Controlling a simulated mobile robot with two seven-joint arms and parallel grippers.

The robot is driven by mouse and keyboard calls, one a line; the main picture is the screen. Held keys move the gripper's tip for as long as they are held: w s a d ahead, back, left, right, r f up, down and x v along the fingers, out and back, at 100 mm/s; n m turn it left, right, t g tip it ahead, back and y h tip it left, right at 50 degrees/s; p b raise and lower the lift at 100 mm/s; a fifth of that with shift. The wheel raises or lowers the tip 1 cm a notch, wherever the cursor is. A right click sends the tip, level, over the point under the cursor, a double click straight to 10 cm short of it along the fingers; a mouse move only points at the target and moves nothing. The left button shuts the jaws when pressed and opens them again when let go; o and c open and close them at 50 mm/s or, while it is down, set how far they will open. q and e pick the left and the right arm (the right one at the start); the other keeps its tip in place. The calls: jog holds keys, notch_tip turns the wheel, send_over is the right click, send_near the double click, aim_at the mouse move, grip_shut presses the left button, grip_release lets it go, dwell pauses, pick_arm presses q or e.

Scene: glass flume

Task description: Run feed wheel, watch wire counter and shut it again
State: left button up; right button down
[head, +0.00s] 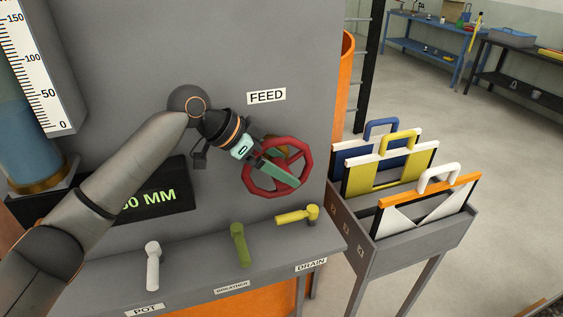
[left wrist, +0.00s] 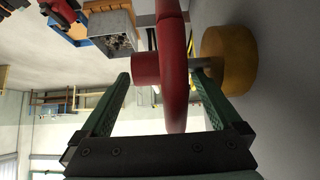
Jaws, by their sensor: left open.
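The red feed wheel (head: 306,184) is on the grey panel below the FEED label (head: 266,96). My left gripper (head: 283,168) is at the wheel, its green fingers open. In the left wrist view the wheel (left wrist: 174,85) is seen edge-on between the spread fingers (left wrist: 162,80), with visible room on both sides. A dark counter display (head: 178,187) shows green figures ending in "0 MM"; my left arm hides its leading digits. My right gripper is in neither view.
A scaled tube with blue liquid (head: 28,135) is at left. A rack (head: 420,245) of handled boards stands right.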

pick_arm(q)
jog(key=shift+d+f, duration=0.1)
jog(key=shift+f, duration=0.05)
grip_shut()
dwell(0.8)
